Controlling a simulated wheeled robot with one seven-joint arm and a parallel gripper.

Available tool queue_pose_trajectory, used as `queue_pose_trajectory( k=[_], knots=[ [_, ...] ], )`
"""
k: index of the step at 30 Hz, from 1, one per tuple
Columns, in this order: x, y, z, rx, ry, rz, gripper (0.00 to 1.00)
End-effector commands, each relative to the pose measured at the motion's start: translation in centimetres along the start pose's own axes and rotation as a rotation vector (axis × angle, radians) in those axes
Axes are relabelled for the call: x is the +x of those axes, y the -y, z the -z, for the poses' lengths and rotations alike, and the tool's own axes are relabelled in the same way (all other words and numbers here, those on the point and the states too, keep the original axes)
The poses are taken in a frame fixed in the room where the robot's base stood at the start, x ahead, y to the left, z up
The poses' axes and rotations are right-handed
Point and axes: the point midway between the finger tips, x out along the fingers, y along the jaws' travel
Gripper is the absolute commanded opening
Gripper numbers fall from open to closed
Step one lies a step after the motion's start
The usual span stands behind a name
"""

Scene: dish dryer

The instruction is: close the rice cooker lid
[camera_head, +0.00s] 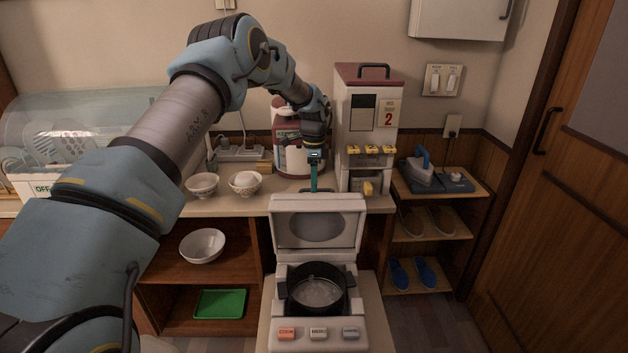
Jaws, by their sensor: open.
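The rice cooker (317,318) stands at the bottom centre, with a dark inner pot (318,289) and several buttons along its front. Its white lid (316,206) is raised upright at the back of the body, its inner face turned to me. My gripper (314,186) points down just behind the lid's top edge. Its teal fingers show as a narrow shape there, and their tips are close to or partly hidden by that edge. I cannot tell whether they touch the lid. Nothing shows held in the gripper.
Two bowls (202,184) (245,182) stand on the counter left of the gripper. A dish dryer (70,135) is at the far left. An iron (423,170) sits on the right shelf. Space above the pot is clear.

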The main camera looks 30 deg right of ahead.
Motion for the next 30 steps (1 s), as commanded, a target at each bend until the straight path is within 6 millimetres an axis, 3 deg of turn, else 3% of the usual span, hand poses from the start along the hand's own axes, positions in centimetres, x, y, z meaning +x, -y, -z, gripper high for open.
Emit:
queue_pose_trajectory(
  k=[10,21,30],
  knots=[
    [0.40,0.00,0.00,-0.001,0.000,0.000,0.43],
    [0.37,0.00,-0.01,-0.001,0.000,0.000,0.01],
    [0.35,0.00,-0.01,-0.001,0.000,0.000,0.00]
  ],
)
